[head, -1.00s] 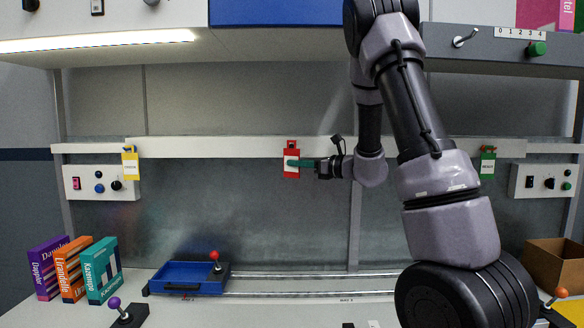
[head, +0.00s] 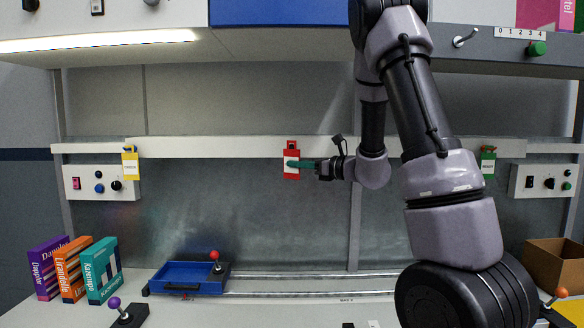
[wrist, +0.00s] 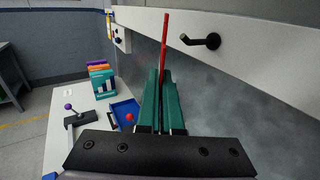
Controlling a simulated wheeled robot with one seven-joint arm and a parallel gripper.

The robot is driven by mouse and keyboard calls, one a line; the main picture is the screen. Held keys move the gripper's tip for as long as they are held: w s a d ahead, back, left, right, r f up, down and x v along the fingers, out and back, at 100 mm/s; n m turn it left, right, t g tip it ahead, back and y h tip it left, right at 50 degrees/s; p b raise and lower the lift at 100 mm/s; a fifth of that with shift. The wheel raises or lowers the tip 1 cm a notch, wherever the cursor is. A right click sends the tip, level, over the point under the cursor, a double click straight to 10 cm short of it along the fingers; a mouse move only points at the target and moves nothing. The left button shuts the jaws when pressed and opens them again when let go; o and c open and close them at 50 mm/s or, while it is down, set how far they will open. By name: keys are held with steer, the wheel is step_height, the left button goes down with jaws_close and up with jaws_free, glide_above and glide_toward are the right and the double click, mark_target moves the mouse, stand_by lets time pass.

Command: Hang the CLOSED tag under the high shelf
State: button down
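The red tag (head: 291,173) with a white label hangs in front of the long white rail (head: 220,147) in the head view; its lettering is too small to read. My gripper (head: 297,164) comes from the right with green fingers shut on the tag. In the wrist view the tag (wrist: 164,45) is edge-on between the fingers (wrist: 163,95). A black peg (wrist: 201,41) sticks out of the rail, and the tag appears just off its tip. The high shelf (head: 130,45) runs across the top, with a lit strip beneath; no peg shows under it.
A yellow tag (head: 130,164) and a green tag (head: 488,164) hang on the rail. Control boxes (head: 102,183) flank it. Books (head: 75,270), a blue tray (head: 188,280) and a cardboard box (head: 555,264) stand on the bench.

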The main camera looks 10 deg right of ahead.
steer(key=shift+s+a, duration=0.2)
steer(key=shift+s, duration=0.8)
steer(key=shift+s, duration=0.25)
steer(key=w+d+f+m+t+h, duration=0.3)
steer(key=d+f+m+h, duration=0.3)
steer(key=f, duration=0.8)
steer(key=d+t+h, duration=0.1)
steer(key=d, duration=0.2)
steer(key=shift+w+d+t+h, duration=0.15)
steer(key=shift+t+h, duration=0.25)
steer(key=shift+f, duration=0.1)
